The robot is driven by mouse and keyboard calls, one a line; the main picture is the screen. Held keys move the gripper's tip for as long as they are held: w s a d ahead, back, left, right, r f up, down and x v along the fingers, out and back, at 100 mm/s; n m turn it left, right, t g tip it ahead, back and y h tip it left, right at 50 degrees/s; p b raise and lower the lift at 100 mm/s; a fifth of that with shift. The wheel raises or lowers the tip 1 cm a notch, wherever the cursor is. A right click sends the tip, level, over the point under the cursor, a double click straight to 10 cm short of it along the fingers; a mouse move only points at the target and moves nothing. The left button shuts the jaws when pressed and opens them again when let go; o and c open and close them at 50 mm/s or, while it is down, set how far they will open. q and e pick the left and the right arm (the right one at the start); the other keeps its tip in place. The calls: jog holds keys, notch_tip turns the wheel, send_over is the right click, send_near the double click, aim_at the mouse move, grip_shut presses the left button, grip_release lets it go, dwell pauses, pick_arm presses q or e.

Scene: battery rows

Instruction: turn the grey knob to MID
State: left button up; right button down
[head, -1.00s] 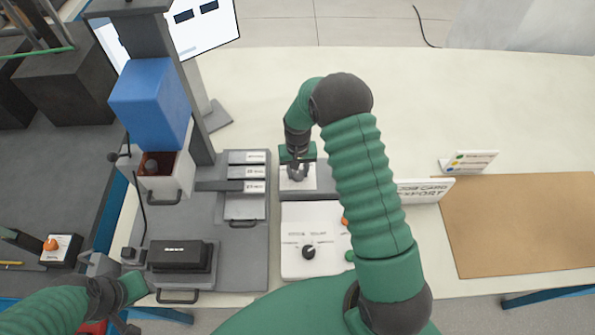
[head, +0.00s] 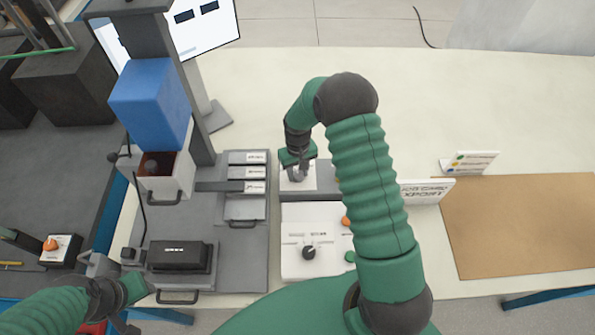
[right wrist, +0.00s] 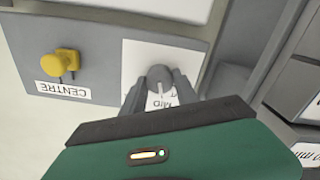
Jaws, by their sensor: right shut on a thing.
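The grey knob (right wrist: 160,75) sits on a white plate (right wrist: 134,55) in the right wrist view. My right gripper (right wrist: 160,88) has a finger on each side of it and is shut on it. A pale mark on the knob points toward the word MID, which shows between the fingers; the other lettering is partly hidden. In the head view my right gripper (head: 298,177) is over the white plate (head: 287,183), largely covering the knob. My left gripper (head: 142,289) is at the lower left, its fingers too unclear to judge.
A yellow knob (right wrist: 61,63) labelled CENTRE is beside the white plate. In the head view, a white panel with a black knob (head: 308,253) and coloured buttons lies nearer me. A grey fixture (head: 240,213) stands to the left. The back of the table is clear.

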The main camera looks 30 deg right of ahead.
aim_at(298, 173)
jog(key=c, duration=0.9)
grip_release()
jog(key=shift+c, duration=0.2)
notch_tip(298, 173, up, 17)
jog(key=b, duration=0.1)
jog(key=shift+b, duration=0.4)
jog(key=shift+f, duration=0.15)
